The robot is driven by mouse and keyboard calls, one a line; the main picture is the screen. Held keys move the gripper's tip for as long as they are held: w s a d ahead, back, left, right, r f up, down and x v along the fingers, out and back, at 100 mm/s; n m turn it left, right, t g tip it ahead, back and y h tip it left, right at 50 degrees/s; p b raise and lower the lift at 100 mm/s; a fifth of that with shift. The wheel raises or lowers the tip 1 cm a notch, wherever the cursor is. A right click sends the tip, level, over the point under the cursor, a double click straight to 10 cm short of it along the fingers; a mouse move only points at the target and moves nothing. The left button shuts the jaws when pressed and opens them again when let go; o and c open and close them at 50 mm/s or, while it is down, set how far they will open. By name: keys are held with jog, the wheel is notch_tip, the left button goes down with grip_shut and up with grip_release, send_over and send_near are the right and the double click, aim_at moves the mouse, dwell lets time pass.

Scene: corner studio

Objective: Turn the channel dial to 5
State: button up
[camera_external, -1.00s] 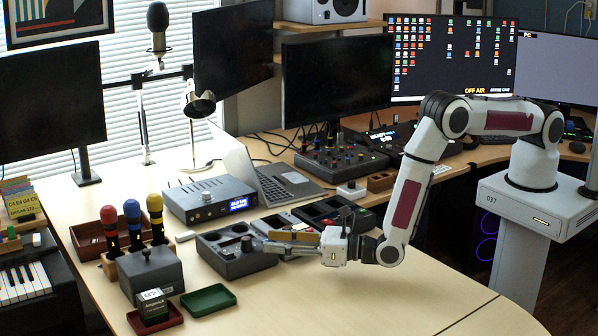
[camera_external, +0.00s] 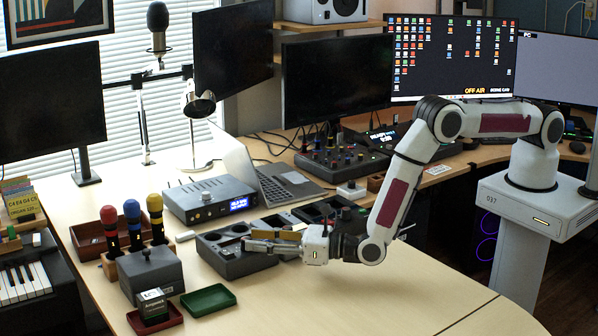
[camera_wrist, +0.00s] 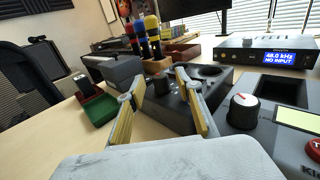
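A dark grey box with round recesses (camera_external: 215,240) sits mid-desk; it also shows in the wrist view (camera_wrist: 212,78). A small black knob (camera_wrist: 161,84) stands on it, between my fingers in the wrist view. My gripper (camera_wrist: 160,84) is open, low and level, with its yellow-padded fingers either side of the knob; contact cannot be told. In the outside view my gripper (camera_external: 250,245) reaches left over the box and hides the knob. A larger black dial with a pale cap and red mark (camera_wrist: 242,110) sits on a grey panel at right. No number 5 is readable.
A blue-screen audio unit (camera_external: 208,200) stands behind the box. A grey box with a knob on top (camera_external: 151,272), a red tray (camera_external: 172,318) and a green tray (camera_external: 208,300) lie left. The front desk is clear.

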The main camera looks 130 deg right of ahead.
aim_at(246, 238)
jog(key=shift+x, duration=1.8)
grip_shut()
